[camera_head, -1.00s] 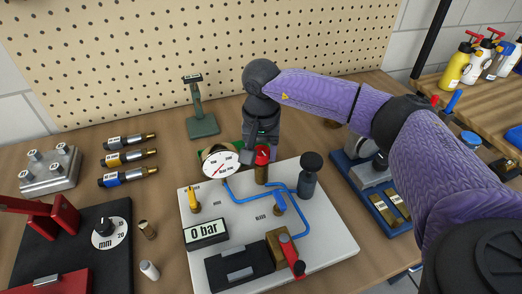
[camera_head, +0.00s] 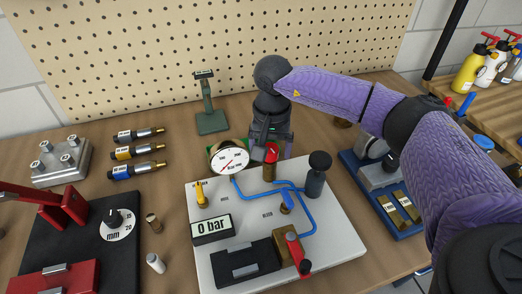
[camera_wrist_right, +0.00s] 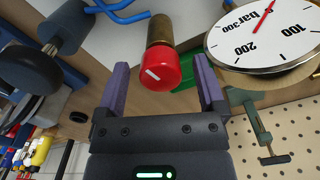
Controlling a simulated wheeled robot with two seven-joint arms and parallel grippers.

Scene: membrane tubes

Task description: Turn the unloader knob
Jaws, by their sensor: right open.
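The unloader knob is most likely the red knob (camera_head: 271,153) with a white mark, on a brass stem at the back of the white test plate (camera_head: 345,238). In the right wrist view the red knob (camera_wrist_right: 160,71) sits between my right gripper's fingers (camera_wrist_right: 160,85), with a gap on each side. My right gripper (camera_head: 270,146) is open and comes down over the knob from behind. The round pressure gauge (camera_head: 230,161) stands just left of the knob; its dial (camera_wrist_right: 264,32) fills the upper right of the wrist view. My left gripper is not in view.
A "0 bar" display (camera_head: 211,228) and a red-handled valve (camera_head: 298,255) sit toward the front. A green stand (camera_head: 211,117) is behind the gauge.

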